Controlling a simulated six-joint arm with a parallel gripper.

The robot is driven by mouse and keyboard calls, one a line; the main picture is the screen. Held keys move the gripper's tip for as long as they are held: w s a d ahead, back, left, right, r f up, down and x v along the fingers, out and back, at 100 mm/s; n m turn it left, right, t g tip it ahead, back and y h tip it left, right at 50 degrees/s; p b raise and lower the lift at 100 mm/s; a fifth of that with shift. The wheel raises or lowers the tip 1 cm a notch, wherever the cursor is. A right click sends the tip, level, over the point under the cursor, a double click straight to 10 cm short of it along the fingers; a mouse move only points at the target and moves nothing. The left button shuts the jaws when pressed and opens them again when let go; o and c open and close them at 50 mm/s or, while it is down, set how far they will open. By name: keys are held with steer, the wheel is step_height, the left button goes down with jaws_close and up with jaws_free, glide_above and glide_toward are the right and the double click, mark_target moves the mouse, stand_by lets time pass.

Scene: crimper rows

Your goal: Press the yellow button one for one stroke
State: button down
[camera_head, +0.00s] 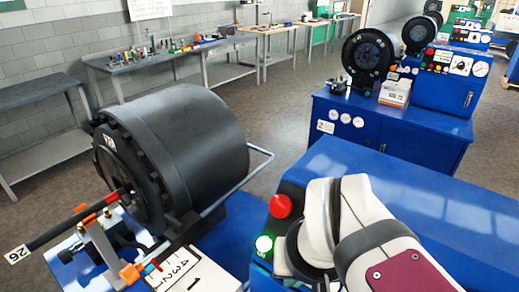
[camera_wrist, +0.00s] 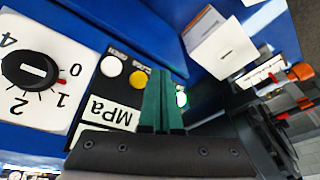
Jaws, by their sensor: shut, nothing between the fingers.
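The yellow button (camera_wrist: 139,79) shows in the wrist view on a dark panel strip, between a white button (camera_wrist: 111,66) and my green fingers. My gripper (camera_wrist: 160,86) is shut and empty, with its fingertips just right of the yellow button in the picture. I cannot tell how far the tips are from the panel.
A numbered dial (camera_wrist: 30,70) and an MPa label (camera_wrist: 110,112) are left of the fingers. A large black crimper head (camera_head: 170,155) stands left of my arm. A white box (camera_wrist: 222,47) is at the upper right. More blue machines (camera_head: 390,130) stand behind.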

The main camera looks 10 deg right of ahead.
steer(key=shift+s+a+r, duration=0.85)
steer(key=shift+s, duration=0.05)
stand_by(1.1)
steer(key=s+f+m+g+y, duration=0.1)
steer(key=s+f+m+g, duration=0.2)
steer(key=s+f, duration=0.6)
steer(key=shift+s+a+f+g+y, duration=0.2)
steer(key=shift+a+f+g+y, duration=0.1)
steer(key=shift+a+g, duration=0.15)
